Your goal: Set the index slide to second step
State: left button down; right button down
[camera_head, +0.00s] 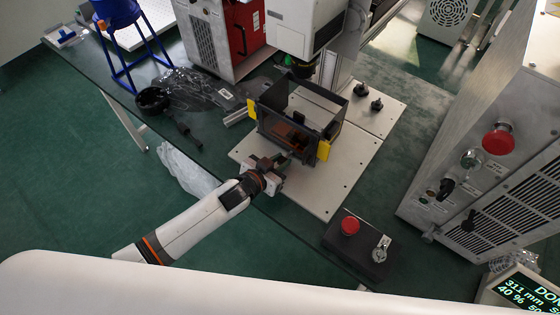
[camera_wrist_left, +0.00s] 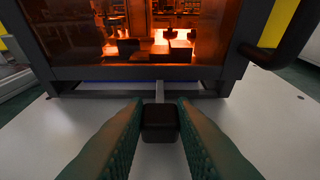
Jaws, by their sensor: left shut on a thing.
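The index slide shows in the left wrist view as a black block-shaped knob (camera_wrist_left: 160,123) on a thin grey rod (camera_wrist_left: 159,92). The rod runs out from under the front edge of a dark-framed enclosure with an orange window (camera_wrist_left: 110,35). My left gripper (camera_head: 282,160) is at the front of this enclosure (camera_head: 300,107), low over the pale base plate (camera_head: 335,175). Its green-padded fingers stand on both sides of the knob and are shut on it. In the head view the knob is hidden by the gripper. I cannot read any step marks. My right gripper is not in view.
Yellow blocks (camera_head: 323,150) flank the enclosure. A black box with a red button (camera_head: 350,226) stands at the front right of the glass table. A cable coil (camera_head: 152,100) and a blue funnel on a stand (camera_head: 118,12) are at the left. A large grey cabinet (camera_head: 475,95) is at the right.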

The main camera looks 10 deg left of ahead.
pick_arm(q)
jog(key=shift+w+a, duration=0.35)
jog(key=shift+a, duration=0.25)
jog(key=shift+w+a, duration=0.3)
jog(key=shift+a, duration=0.25)
jog(key=c, duration=1.2)
grip_release()
jog(key=shift+s, duration=0.1)
jog(key=v, duration=1.1)
jog(key=shift+s+a+r, duration=0.2)
jog(key=shift+s+r, duration=0.05)
jog(key=shift+s, duration=0.05)
